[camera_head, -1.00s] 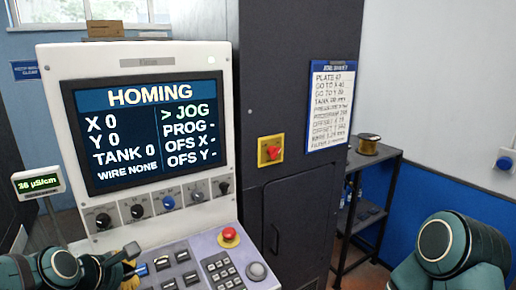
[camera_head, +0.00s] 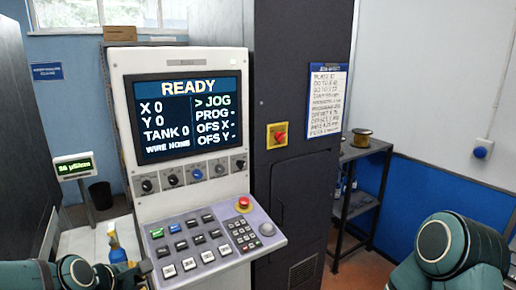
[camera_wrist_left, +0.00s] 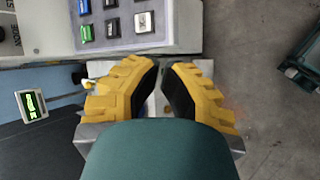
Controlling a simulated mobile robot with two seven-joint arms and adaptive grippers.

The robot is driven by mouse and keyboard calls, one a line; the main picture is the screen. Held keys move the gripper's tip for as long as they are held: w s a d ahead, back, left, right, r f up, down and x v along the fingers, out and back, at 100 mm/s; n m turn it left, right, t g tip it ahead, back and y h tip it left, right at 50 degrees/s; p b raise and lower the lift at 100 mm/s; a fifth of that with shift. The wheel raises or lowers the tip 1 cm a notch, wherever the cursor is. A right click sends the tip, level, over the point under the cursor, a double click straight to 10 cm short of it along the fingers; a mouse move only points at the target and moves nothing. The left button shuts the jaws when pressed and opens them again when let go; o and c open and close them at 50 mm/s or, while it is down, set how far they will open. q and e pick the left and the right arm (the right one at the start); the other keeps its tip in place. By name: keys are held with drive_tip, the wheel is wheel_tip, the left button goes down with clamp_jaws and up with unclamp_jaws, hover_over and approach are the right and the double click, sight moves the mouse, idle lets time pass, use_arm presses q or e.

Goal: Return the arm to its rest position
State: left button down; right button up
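My left arm (camera_head: 85,273) is low at the bottom left of the head view, in front of the machine's control console. My left gripper (camera_wrist_left: 161,72) shows in the left wrist view as two yellow fingers with black pads. The fingers are apart with a narrow gap and nothing held between them. It is below the lower edge of the key panel (camera_wrist_left: 170,30), clear of the keys. My right arm (camera_head: 445,255) is at the bottom right of the head view; its gripper is out of view.
The console screen (camera_head: 188,115) reads READY, with X 0, Y 0 and JOG marked. A red stop button (camera_head: 243,203) sits on the keypad. A blue bottle (camera_head: 116,250) stands at left beside a meter (camera_head: 75,167). A dark shelf (camera_head: 352,205) stands right of the cabinet.

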use_arm(q)
drive_tip(key=d+f+m+g+b, duration=0.1)
drive_tip(key=d+f+m, duration=0.2)
drive_tip(key=f, duration=0.4)
drive_tip(key=s+d+f+m+g+b, duration=0.1)
drive_tip(key=d+f+m+g, duration=0.2)
drive_tip(key=f, duration=0.4)
drive_tip(key=d+f+m, duration=0.3)
drive_tip(key=f+m, duration=0.1)
drive_tip(key=f, duration=0.4)
drive_tip(key=s+d+f+m+g+h+b, duration=0.1)
drive_tip(key=s+d+f+m, duration=0.2)
drive_tip(key=f, duration=0.3)
drive_tip(key=s+d+f+m+g+h+b, duration=0.1)
drive_tip(key=s+d+f+m, duration=0.3)
drive_tip(key=s+f+m, duration=0.1)
drive_tip(key=shift+s+f, duration=0.3)
drive_tip(key=shift+f, duration=0.45)
use_arm(e)
wheel_tip(320, 180, down, 5)
drive_tip(key=shift+w+r, duration=0.1)
drive_tip(key=shift+w, duration=0.05)
